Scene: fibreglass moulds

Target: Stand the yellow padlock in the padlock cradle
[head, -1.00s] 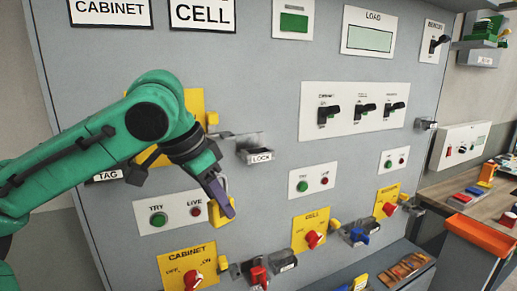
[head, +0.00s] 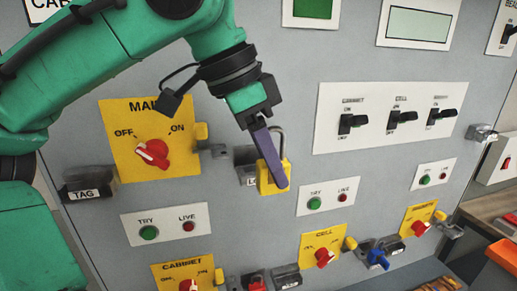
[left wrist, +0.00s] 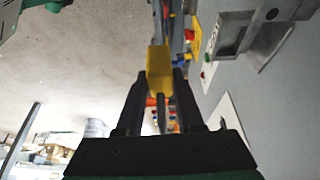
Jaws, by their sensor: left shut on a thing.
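The yellow padlock (head: 263,181) is in my left gripper (head: 276,178), with its grey shackle upright above the body. In the left wrist view its yellow body (left wrist: 158,66) shows between the two dark fingers (left wrist: 160,98). The padlock cradle (head: 245,158) is a grey holder on the panel with a label partly hidden by the padlock. The padlock overlaps the cradle's right part in the head view. In the left wrist view a grey holder, likely the cradle (left wrist: 236,38), is to the right, apart from the padlock. My right gripper is out of view.
The yellow MAIN switch plate (head: 150,140) with a red knob is left of the cradle. A TAG holder (head: 90,190) is farther left. TRY/LIVE plates (head: 165,224) and the CELL switch (head: 322,245) are below. Black switches (head: 385,118) are to the right.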

